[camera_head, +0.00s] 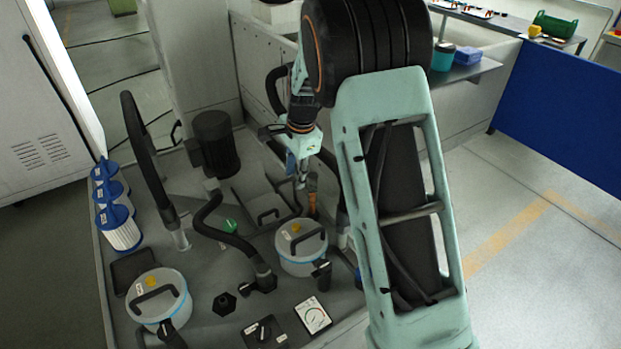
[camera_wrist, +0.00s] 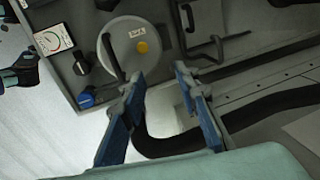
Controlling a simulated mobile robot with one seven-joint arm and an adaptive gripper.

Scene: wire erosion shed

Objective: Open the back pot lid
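The back pot is a light grey pot with a blue band, in the middle of the head view. Its round pale lid (camera_head: 302,239) is on it, with a black bar handle, a white label and a yellow knob. In the wrist view the lid (camera_wrist: 136,62) lies just beyond my fingertips, its handle on the left side. My gripper (camera_head: 297,168) is above and behind the pot in the head view, apart from the lid. In the wrist view its two blue fingers (camera_wrist: 160,76) are spread, with nothing between them.
A second similar pot (camera_head: 158,299) stands front left. A gauge (camera_head: 313,316) and dark knob plate (camera_head: 264,332) sit near the front edge. A thick black hose (camera_head: 222,232) arches left of the back pot. Blue-capped filters (camera_head: 119,228) line the left edge.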

